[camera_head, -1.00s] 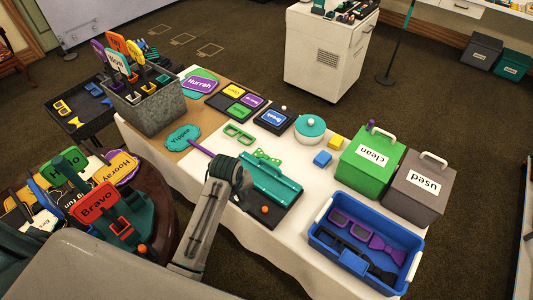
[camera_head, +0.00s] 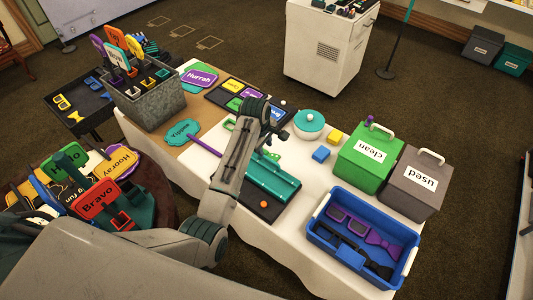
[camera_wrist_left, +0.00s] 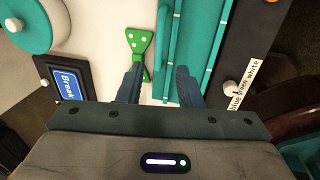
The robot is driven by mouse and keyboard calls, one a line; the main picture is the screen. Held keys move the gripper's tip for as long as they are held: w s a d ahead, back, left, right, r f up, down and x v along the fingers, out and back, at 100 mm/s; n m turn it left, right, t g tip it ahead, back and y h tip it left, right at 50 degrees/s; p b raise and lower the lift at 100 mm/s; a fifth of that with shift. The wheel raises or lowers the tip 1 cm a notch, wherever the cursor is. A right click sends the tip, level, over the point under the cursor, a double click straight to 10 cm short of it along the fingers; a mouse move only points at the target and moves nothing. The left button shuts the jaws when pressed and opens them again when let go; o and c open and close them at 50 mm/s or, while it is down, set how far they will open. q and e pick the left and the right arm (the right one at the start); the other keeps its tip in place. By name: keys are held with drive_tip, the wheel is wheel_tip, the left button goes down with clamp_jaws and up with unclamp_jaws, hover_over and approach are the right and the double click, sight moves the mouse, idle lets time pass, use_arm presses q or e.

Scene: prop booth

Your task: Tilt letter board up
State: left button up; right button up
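A teal board with pale rails (camera_head: 268,176), which looks like the letter board, lies low on a dark base on the white table. In the left wrist view the board (camera_wrist_left: 198,40) runs along the right of the middle, beside a strip labelled "blue green white" (camera_wrist_left: 243,82). My left gripper (camera_head: 270,138) hangs just beyond the board's far end. Its fingers (camera_wrist_left: 159,85) are apart with nothing gripped; one overlaps the board in view, but contact cannot be told. A green dotted bow tie (camera_wrist_left: 139,45) lies beside the board. My right gripper is not in view.
A dark stand with a blue "Break" card (camera_wrist_left: 68,84) and a teal round pot (camera_head: 309,125) are close by. The green "clean" bin (camera_head: 365,160), grey "used" bin (camera_head: 414,185) and blue tray (camera_head: 318,238) stand to the right. A purple-handled "Yippee" sign (camera_head: 181,131) lies left.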

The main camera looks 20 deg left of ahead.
sight(267, 158)
use_arm(q)
drive_tip(key=f, duration=0.2)
drive_tip(key=w+f, duration=0.1)
drive_tip(key=f, duration=0.1)
drive_tip(key=f+p, duration=0.1)
drive_tip(key=f, duration=0.1)
drive_tip(key=shift+w+d+f, duration=0.2)
drive_tip(key=shift+d+f, duration=0.05)
drive_tip(key=shift+f, duration=0.1)
clamp_jaws()
